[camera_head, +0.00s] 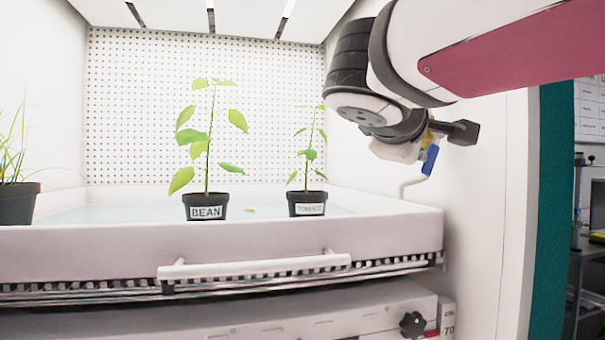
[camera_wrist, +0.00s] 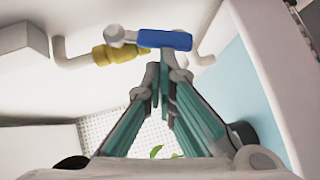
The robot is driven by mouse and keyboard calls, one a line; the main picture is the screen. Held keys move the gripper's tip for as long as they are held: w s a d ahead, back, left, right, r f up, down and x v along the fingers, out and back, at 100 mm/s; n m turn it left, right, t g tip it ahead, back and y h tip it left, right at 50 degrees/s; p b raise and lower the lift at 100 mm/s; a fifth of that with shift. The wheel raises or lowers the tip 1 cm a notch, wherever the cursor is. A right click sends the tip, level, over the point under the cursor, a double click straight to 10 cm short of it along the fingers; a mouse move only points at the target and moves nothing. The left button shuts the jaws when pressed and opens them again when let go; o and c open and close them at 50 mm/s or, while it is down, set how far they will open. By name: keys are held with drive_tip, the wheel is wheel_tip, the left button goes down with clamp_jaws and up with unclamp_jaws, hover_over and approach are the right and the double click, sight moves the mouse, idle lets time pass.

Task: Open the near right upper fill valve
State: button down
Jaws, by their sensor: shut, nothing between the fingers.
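The fill valve has a blue lever handle (camera_head: 430,160) and a brass-yellow body on a white pipe, at the right wall of the upper chamber. In the wrist view the blue handle (camera_wrist: 165,40) lies crosswise at the top, with the yellow body (camera_wrist: 118,53) to its left. My gripper (camera_wrist: 160,76) is shut and empty, its teal-sided fingers meeting just below the handle in that picture. I cannot tell whether the fingertips touch it. In the head view my wrist hides part of the valve and the fingers are hard to make out.
A white tray (camera_head: 400,236) holds potted plants, among them the bean pot (camera_head: 206,207) and a second labelled pot (camera_head: 307,204). A white pipe (camera_head: 412,184) runs down toward the tray's back right. A white handle bar (camera_head: 255,267) crosses the tray front. A black knob (camera_head: 412,325) sits lower right.

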drive_tip(key=f+b, duration=0.1)
drive_tip(key=b, duration=0.1)
drive_tip(key=d+n+t+h+b, duration=0.1)
drive_tip(key=b, duration=0.2)
drive_tip(key=shift+w+f, duration=0.1)
drive_tip(key=shift+f, duration=0.25)
drive_tip(key=shift+d+b, duration=0.1)
drive_tip(key=shift+b, duration=0.35)
